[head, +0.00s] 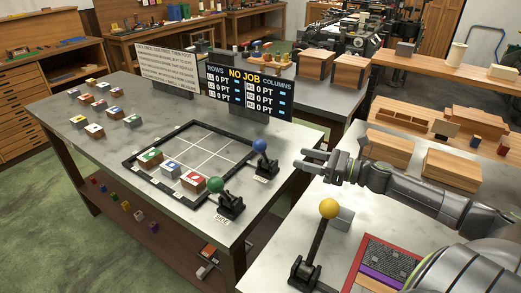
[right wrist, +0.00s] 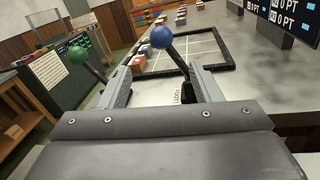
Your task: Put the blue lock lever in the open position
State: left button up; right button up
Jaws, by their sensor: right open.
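The blue lock lever (head: 260,145) stands at the right corner of the black frame on the grey table, its blue ball up on a black base (head: 266,169). In the right wrist view the blue ball (right wrist: 162,37) shows ahead, its black shaft leaning to the left and running down behind the right finger. A label lies beside its base. My right gripper (head: 301,160) is open and empty, to the right of the lever and apart from it. Its two fingers (right wrist: 162,82) frame the lever in the wrist view. My left gripper is not in view.
A green-ball lever (head: 215,184) labelled SIDE stands at the frame's near corner. A yellow-ball lever (head: 329,208) stands on the right-hand table. Coloured type blocks (head: 171,168) lie along the frame (head: 215,125). A scoreboard (head: 248,92) stands behind. A gap separates the two tables.

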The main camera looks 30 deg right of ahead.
aim_at(260, 147)
jog(key=p+x, duration=0.3)
jog(key=x, duration=1)
jog(key=shift+d+r, duration=0.1)
jog(key=shift+w+a+p, duration=0.3)
jog(key=shift+w+p, duration=0.05)
jog(key=shift+w, duration=0.15)
jog(key=shift+c, duration=0.5)
grip_shut()
